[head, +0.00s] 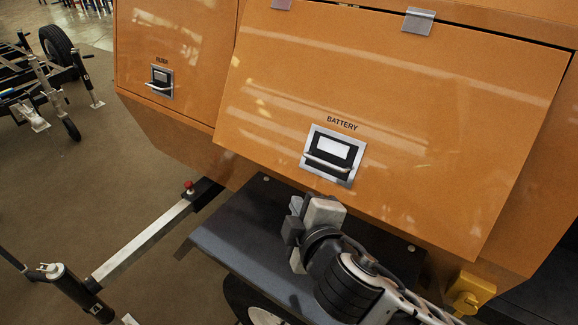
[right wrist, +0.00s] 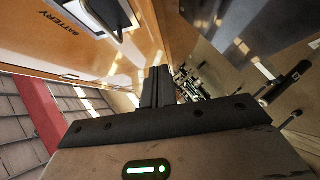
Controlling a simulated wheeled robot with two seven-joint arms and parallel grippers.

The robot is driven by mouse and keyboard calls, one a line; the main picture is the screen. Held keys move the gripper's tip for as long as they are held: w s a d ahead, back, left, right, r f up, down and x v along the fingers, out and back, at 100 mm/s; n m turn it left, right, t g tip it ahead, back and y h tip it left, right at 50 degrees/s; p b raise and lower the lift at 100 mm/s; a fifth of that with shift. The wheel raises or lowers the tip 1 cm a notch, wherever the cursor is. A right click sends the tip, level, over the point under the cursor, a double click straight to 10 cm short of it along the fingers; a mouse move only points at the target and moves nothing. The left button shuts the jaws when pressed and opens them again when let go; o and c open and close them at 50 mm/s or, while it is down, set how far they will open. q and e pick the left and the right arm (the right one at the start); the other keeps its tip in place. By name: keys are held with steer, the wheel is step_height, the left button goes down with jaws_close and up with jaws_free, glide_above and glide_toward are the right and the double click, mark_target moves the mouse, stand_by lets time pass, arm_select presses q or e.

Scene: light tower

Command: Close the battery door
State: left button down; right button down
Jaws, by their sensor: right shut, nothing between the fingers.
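The battery door (head: 430,130) is a large orange panel on the light tower, with hinges along its top edge and "BATTERY" printed above its latch. It hangs down over its opening, and no interior shows; I cannot tell whether its lower edge sits fully flush. The silver latch with its handle (head: 328,160) is at the door's lower middle. In the right wrist view the door (right wrist: 75,25) and part of the latch are at the upper left. My right gripper (head: 292,232) is shut and empty, below the latch and apart from it. Its closed fingers (right wrist: 157,88) point ahead. My left gripper is not in view.
A dark fender (head: 225,245) lies below the door, under my right arm. A smaller orange filter door (head: 175,55) with its own latch is at the left. A trailer outrigger (head: 140,240) with a jack extends at the lower left. Open brown floor lies left.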

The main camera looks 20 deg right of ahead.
glide_toward(291, 177)
steer(key=w+a, duration=0.2)
steer(key=w, duration=0.1)
steer(key=shift+w+d+f, duration=0.9)
steer(key=shift+w+f, duration=0.05)
steer(key=shift+w, duration=0.05)
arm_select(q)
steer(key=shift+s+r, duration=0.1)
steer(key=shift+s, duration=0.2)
arm_select(e)
steer(key=shift+w+d+f, duration=0.15)
steer(key=shift+w+d, duration=0.05)
